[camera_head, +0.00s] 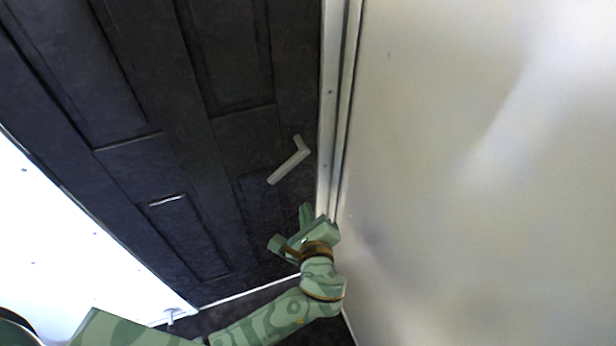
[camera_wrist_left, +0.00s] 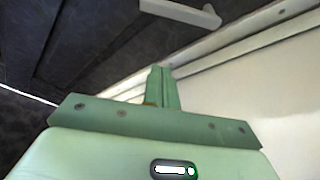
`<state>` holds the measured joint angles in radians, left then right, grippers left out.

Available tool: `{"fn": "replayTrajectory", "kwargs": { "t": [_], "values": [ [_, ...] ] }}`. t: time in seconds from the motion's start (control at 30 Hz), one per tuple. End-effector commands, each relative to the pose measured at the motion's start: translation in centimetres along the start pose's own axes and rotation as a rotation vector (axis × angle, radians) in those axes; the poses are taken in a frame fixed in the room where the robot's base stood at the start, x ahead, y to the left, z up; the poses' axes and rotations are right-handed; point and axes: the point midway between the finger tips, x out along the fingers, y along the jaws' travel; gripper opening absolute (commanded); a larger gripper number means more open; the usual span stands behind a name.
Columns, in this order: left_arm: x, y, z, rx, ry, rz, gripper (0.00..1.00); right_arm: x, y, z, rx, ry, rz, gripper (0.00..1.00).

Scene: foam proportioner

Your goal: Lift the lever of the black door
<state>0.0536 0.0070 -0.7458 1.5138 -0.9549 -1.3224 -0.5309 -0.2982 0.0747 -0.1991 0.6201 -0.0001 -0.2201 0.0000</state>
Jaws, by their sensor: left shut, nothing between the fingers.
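The black door (camera_head: 160,105) is a dark panelled door filling the left of the head view. Its pale grey lever (camera_head: 288,167) sits near the right edge and slants down-left from its mount. My left gripper (camera_head: 305,211) is below the lever in the head view, near the door edge, with a gap between them. In the left wrist view its two fingers (camera_wrist_left: 162,85) are together and empty, and the lever (camera_wrist_left: 185,12) shows beyond them at the top edge. My right gripper is not in view.
A light door frame (camera_head: 331,110) runs along the door's right edge, close to my left gripper. A pale wall (camera_head: 480,170) fills the right side. A bright white surface (camera_head: 60,250) lies at the lower left beside the door.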

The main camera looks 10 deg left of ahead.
Motion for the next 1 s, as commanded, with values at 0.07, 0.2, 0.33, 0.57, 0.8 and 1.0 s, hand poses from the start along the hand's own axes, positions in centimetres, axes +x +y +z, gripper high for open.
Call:
{"fn": "replayTrajectory", "kwargs": {
  "t": [0.07, 0.2, 0.33, 0.57, 0.8, 1.0],
  "values": [
    [0.0, 0.0, 0.0, 0.003, 0.002, 0.001, 0.00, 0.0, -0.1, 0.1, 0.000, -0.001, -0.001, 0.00],
    [0.0, 0.1, -0.1, 0.001, 0.003, 0.001, 0.00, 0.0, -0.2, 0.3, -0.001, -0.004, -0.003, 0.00],
    [0.3, 0.1, -0.1, 0.000, 0.004, 0.001, 0.00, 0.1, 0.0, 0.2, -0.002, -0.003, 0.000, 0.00],
    [3.5, 0.1, -0.2, 0.000, 0.002, 0.000, 0.00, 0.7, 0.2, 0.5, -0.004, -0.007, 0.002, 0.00],
    [8.8, 0.2, -0.3, -0.001, 0.003, 0.000, 0.00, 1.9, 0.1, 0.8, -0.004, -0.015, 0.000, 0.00],
    [9.4, -0.1, 2.0, -0.002, 0.004, 0.000, 0.00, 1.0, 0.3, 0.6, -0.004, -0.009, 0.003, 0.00]
  ]
}}
